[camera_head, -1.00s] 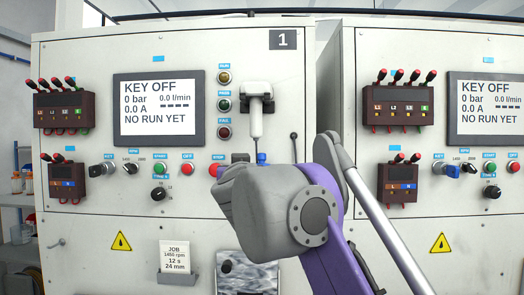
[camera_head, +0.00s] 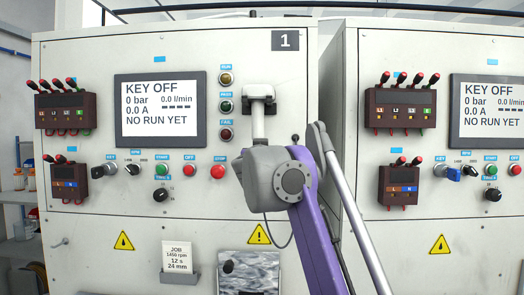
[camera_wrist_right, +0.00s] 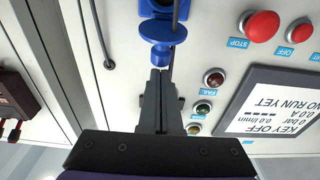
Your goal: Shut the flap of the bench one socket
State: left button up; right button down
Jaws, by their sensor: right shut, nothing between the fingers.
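The bench one socket (camera_wrist_right: 152,9) is the blue part at the top edge of the right wrist view, partly cut off. A blue flap-like piece (camera_wrist_right: 163,31) shows on the side of it facing my gripper. I cannot tell how far the flap stands open. My right gripper (camera_wrist_right: 160,75) is shut and empty, with its dark fingertips pointing at the blue piece. They look close to it, but contact is unclear. In the head view my right arm hides the socket. My left gripper is out of view.
A dark rod with a round knob (camera_wrist_right: 108,64) stands beside the socket. The red stop button (camera_head: 218,172) and the red fail lamp (camera_head: 226,134) are near my arm. A thin cable (camera_head: 286,238) hangs below it. Bench two (camera_head: 440,215) stands to the right.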

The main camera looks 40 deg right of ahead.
dwell(0.3)
jog(key=shift+f, duration=0.15)
jog(key=shift+s+a+f, duration=0.1)
jog(key=shift+s, duration=0.1)
jog(key=shift+t+h, duration=0.3)
